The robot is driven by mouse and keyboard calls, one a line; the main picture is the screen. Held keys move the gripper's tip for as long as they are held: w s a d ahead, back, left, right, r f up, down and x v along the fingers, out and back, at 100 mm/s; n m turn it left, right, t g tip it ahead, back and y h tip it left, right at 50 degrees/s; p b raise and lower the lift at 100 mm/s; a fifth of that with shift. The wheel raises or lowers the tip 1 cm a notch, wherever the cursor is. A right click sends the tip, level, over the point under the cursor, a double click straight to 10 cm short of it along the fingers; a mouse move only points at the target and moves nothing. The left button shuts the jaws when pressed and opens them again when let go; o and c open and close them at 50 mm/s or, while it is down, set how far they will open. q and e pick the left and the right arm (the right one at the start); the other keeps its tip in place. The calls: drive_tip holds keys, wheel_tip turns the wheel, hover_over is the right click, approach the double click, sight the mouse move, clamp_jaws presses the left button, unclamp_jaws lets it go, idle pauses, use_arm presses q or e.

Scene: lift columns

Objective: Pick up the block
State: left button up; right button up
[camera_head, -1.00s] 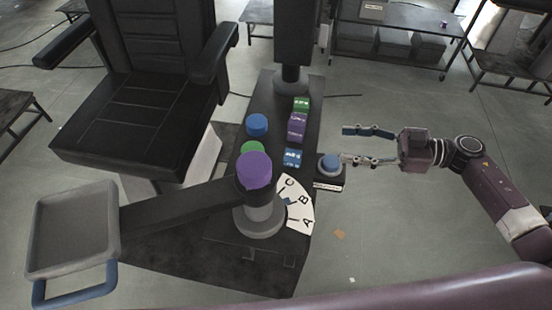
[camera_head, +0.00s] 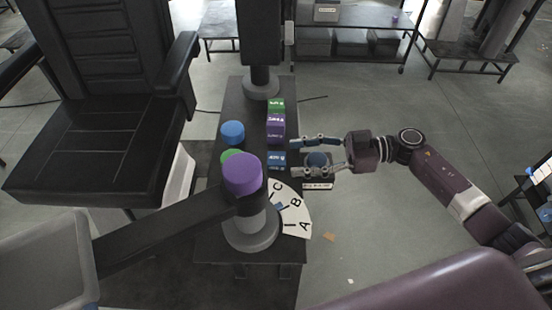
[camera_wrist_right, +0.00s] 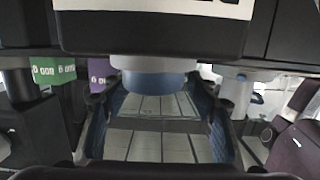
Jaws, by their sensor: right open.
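Three lettered blocks stand in a row on the dark console: a green block (camera_head: 276,104), a purple block (camera_head: 275,125) and a blue block (camera_head: 276,160) nearest me. My right gripper (camera_head: 293,157) is open, its fingers pointing left at the blue block's right side, close to it; I cannot tell whether they touch. The fingers lie above and below a blue push button (camera_head: 316,159) in the picture. In the right wrist view the green block (camera_wrist_right: 52,72) and purple block (camera_wrist_right: 101,72) show at the left, and the button (camera_wrist_right: 152,82) shows between the blue finger pads. My left gripper is not in view.
A purple-topped lever (camera_head: 243,175) rises from the console beside a lettered dial (camera_head: 290,212). A blue knob (camera_head: 232,132) and a partly hidden green one stand left of the blocks. A black chair (camera_head: 95,140) is at the left. Open floor lies to the right.

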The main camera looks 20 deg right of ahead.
sight(281, 158)
drive_tip(key=x, duration=0.2)
drive_tip(key=p+x, duration=0.1)
drive_tip(key=x, duration=0.1)
drive_tip(key=shift+r, duration=0.35)
drive_tip(key=shift+w+a+f, duration=0.1)
drive_tip(key=shift+a+f, duration=0.1)
drive_tip(key=shift+a, duration=0.15)
drive_tip(key=shift+c, duration=0.2)
drive_tip(key=shift+r, duration=0.1)
clamp_jaws()
